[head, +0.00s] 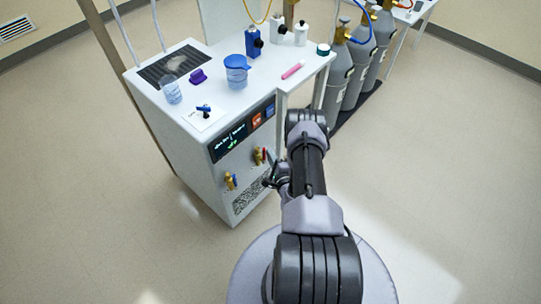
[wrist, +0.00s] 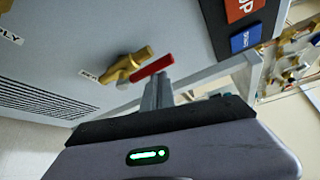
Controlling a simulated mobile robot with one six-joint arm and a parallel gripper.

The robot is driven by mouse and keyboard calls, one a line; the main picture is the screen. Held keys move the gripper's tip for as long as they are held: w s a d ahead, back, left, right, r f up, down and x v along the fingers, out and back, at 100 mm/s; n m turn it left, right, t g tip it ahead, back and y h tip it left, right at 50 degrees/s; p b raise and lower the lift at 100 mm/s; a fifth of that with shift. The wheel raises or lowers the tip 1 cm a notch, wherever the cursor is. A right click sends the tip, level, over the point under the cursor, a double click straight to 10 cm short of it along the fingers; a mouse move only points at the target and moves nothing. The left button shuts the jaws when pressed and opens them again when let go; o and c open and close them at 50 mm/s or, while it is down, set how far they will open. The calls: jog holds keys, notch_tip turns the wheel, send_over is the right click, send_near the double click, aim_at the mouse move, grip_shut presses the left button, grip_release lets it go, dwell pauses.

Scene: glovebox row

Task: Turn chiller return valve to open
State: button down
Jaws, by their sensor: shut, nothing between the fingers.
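The chiller (head: 190,150) is a white cabinet with two brass valves on its front. The right valve (head: 260,155) has a red handle; the left valve (head: 230,181) has a blue one. In the wrist view the red-handled brass valve (wrist: 118,66) sits beside a small, partly readable label (wrist: 88,75). Its red handle (wrist: 152,68) looks roughly in line with the brass body. My gripper (wrist: 158,88) is shut and empty, fingertips just below the handle's outer half; I cannot tell whether they touch. In the head view my gripper (head: 270,182) is low by the chiller front, partly hidden by my arm.
A label ending in "PLY" (wrist: 10,36) and a vent grille (wrist: 40,100) are on the panel. Red (wrist: 243,8) and blue (wrist: 246,38) buttons sit above right. Gas cylinders (head: 338,75) stand behind right.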

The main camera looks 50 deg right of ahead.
jog(key=shift+a, duration=0.15)
jog(key=d+b, duration=0.2)
jog(key=d, duration=0.2)
jog(key=f+p+v, duration=0.2)
jog(key=p+v, duration=0.2)
jog(key=v, duration=0.6)
jog(key=shift+s+p, duration=0.3)
jog(key=shift+s, duration=0.05)
jog(key=shift+a, duration=0.1)
